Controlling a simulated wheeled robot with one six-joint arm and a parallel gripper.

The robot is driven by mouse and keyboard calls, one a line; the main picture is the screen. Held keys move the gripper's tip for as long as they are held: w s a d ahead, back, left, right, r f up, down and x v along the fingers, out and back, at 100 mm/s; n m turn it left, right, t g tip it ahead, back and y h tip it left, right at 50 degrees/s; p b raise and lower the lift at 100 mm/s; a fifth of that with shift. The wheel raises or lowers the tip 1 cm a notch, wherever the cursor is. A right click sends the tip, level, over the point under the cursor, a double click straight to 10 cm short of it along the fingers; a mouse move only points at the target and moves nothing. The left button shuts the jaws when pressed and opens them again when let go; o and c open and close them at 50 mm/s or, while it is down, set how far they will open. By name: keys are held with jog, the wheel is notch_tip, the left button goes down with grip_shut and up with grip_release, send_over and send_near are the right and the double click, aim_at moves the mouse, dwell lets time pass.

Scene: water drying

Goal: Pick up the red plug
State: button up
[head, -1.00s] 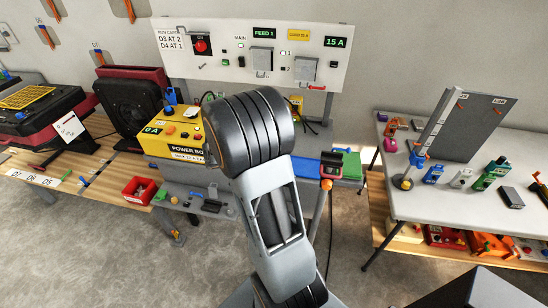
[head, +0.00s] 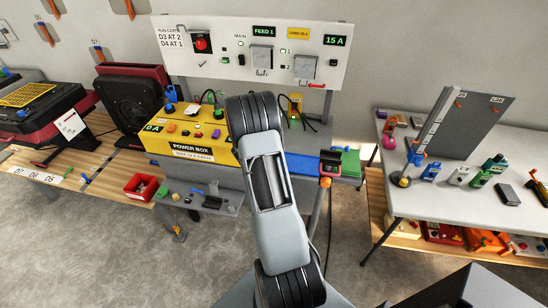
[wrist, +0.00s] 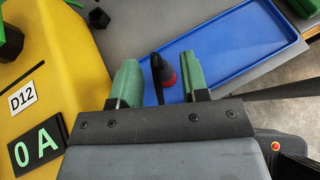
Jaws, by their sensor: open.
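The red plug (wrist: 168,76) shows in the wrist view, small and partly dark, with a black part (wrist: 157,68) beside it. It lies between the two green fingers of my gripper (wrist: 163,78), near the left end of a blue tray (wrist: 236,52). The fingers are apart, with gaps visible on both sides of the plug; I cannot tell its exact depth between them. In the head view my own arm hides the gripper and the plug, while part of the blue tray (head: 304,166) shows to the right.
The yellow power box (head: 190,142) stands left of my arm and fills the left of the wrist view (wrist: 60,58). A panel (head: 220,60) stands behind. A red bin (head: 141,187) is at the bench front. A white table (head: 450,205) with several devices is right.

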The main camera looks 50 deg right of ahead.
jog(key=shift+p+x, duration=0.75)
jog(key=shift+x, duration=1.8)
jog(key=shift+w, duration=0.1)
jog(key=shift+c, duration=0.2)
grip_shut()
